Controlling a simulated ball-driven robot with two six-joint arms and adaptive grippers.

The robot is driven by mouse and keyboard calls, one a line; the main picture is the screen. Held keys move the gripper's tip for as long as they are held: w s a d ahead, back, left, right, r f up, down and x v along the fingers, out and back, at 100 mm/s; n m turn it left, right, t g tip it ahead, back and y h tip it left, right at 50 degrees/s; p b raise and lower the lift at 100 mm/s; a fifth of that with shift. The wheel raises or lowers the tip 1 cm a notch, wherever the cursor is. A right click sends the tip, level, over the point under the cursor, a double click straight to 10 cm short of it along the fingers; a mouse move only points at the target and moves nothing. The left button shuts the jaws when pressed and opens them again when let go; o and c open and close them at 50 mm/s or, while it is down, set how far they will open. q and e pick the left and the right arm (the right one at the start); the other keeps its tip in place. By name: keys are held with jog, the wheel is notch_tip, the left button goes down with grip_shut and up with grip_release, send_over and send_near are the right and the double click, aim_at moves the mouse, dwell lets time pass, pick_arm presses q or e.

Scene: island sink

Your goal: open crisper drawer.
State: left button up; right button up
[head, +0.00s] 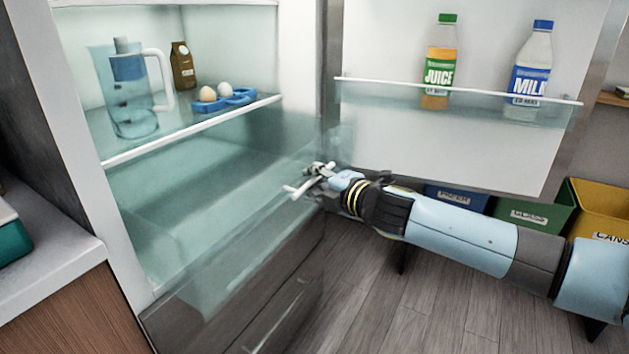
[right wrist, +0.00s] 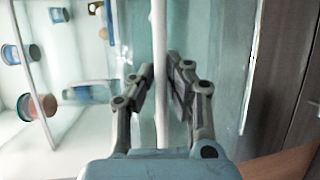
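The crisper drawer (head: 215,245) is a clear teal bin low in the open fridge, below the glass shelf. I cannot tell how far out it stands. Its white bar handle (head: 297,190) is at the right part of its front. My right gripper (head: 318,171) reaches in from the right and is at the handle. In the right wrist view the handle (right wrist: 159,30) runs upright between the two fingers of my right gripper (right wrist: 161,75), which are drawn close together on either side of it. The fingertips partly hide the bar in the head view. My left gripper is out of view.
A pitcher (head: 130,105), a brown carton (head: 182,66) and a blue egg holder (head: 225,101) stand on the shelf above. The open door (head: 440,140) holds juice (head: 438,70) and milk (head: 530,65). A dark lower drawer front (head: 265,300) sits beneath. Bins stand behind my arm.

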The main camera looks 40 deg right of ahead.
jog(key=o, duration=0.3)
jog(key=shift+o, duration=0.2)
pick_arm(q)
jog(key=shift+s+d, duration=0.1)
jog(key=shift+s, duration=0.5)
pick_arm(e)
jog(key=v, duration=1.2)
